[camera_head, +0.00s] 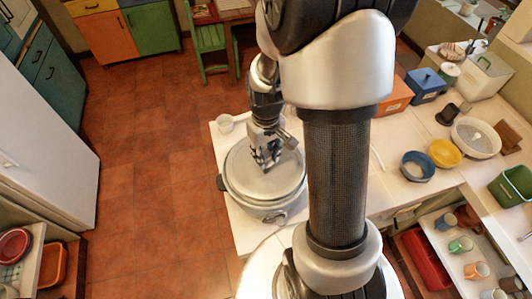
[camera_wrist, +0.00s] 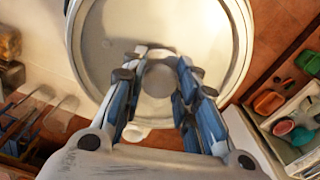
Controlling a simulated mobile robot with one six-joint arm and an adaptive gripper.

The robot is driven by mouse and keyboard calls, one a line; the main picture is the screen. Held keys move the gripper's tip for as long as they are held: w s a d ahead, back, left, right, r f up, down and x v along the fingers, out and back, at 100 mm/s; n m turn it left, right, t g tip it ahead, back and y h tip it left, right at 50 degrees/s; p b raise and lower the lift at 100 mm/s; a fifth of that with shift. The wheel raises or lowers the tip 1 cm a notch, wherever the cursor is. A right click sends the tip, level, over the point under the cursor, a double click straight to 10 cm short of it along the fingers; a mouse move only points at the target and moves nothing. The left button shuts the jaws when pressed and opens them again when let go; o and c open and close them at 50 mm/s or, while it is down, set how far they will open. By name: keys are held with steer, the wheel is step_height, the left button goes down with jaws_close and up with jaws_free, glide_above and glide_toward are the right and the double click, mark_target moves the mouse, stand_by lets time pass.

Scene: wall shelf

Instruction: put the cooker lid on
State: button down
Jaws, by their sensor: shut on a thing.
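The cooker (camera_head: 262,206) is a round silver pot on the white counter, with a dark side handle at its left. The pale round lid (camera_head: 243,172) is over the cooker's mouth, looking level and about centred. In the wrist view the lid (camera_wrist: 135,22) fills the top middle, with a lighter ring around it. My gripper (camera_head: 265,163) is above the lid, pointing down. In the wrist view its fingers (camera_wrist: 157,75) are closed on both sides of the lid's knob (camera_wrist: 158,82). I cannot tell whether the lid's edge touches the cooker's rim all round.
To the right are a blue bowl (camera_head: 417,166), a yellow bowl (camera_head: 445,153) and a large pale bowl (camera_head: 476,138). Open floor (camera_head: 150,190) lies left of the counter.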

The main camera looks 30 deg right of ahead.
steer(key=shift+f+b, duration=0.35)
steer(key=shift+f, duration=0.1)
stand_by(0.7)
steer(key=c, duration=1.2)
jaws_free()
steer(key=shift+w+r, duration=0.1)
steer(key=shift+r, duration=0.45)
step_height(320, 180, up, 11)
steer(key=shift+a, duration=0.1)
